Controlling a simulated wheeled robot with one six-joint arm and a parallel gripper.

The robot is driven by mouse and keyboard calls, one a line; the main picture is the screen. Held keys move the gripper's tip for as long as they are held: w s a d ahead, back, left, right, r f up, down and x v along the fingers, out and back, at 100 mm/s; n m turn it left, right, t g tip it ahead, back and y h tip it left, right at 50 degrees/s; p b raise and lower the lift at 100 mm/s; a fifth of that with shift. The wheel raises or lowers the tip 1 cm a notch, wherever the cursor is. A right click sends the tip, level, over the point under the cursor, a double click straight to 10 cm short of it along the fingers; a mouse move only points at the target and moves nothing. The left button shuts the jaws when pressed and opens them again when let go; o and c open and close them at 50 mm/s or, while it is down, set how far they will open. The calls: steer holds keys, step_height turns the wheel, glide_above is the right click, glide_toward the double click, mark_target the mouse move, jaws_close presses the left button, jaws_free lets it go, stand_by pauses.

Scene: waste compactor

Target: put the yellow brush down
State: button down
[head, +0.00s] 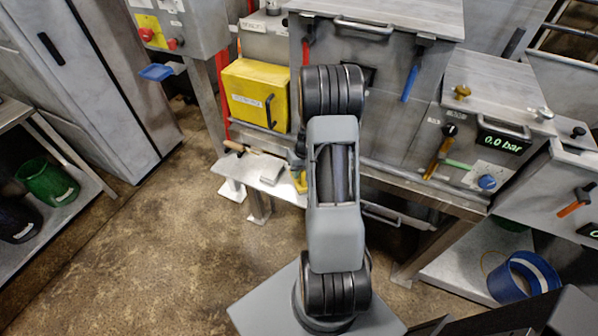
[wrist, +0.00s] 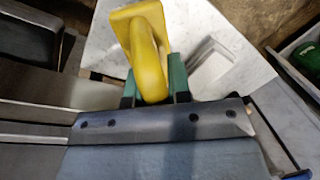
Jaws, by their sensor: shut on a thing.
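The yellow brush (wrist: 147,50) is between the green fingers of my gripper (wrist: 153,82) in the wrist view. The fingers are shut on its looped yellow handle. The brush is over the pale shelf (wrist: 103,48), and I cannot tell whether it touches it. In the head view a bit of the yellow brush (head: 300,182) shows at the right end of the pale shelf (head: 233,166), just left of my arm. My arm hides most of the gripper there.
A light flat piece (head: 262,168) and a tool with a wooden handle (head: 234,147) lie on the shelf to the left. A yellow box (head: 255,95) and the grey compactor front (head: 390,120) stand behind. A green bucket (head: 47,182) is at the far left, a blue bucket (head: 520,278) lower right.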

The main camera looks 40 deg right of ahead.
steer(key=shift+f, duration=0.2)
steer(key=c, duration=1.1)
jaws_free()
steer(key=shift+o, duration=0.2)
steer(key=shift+r, duration=0.1)
steer(key=shift+d+r, duration=0.1)
steer(key=shift+r, duration=0.4)
steer(key=r, duration=0.6)
steer(key=shift+s+d+r, duration=0.2)
steer(key=shift+d+r, duration=0.15)
steer(key=shift+r, duration=0.05)
steer(key=s+a+r+n+t+h, duration=0.15)
steer(key=s+a+r, duration=0.25)
steer(key=a+r, duration=0.9)
steer(key=s+a+r+n+t, duration=0.1)
steer(key=s+a+r+n, duration=0.1)
steer(key=s+a, duration=0.5)
steer(key=shift+s+a+r, duration=0.25)
steer(key=shift+s+a, duration=0.1)
steer(key=shift+a, duration=0.25)
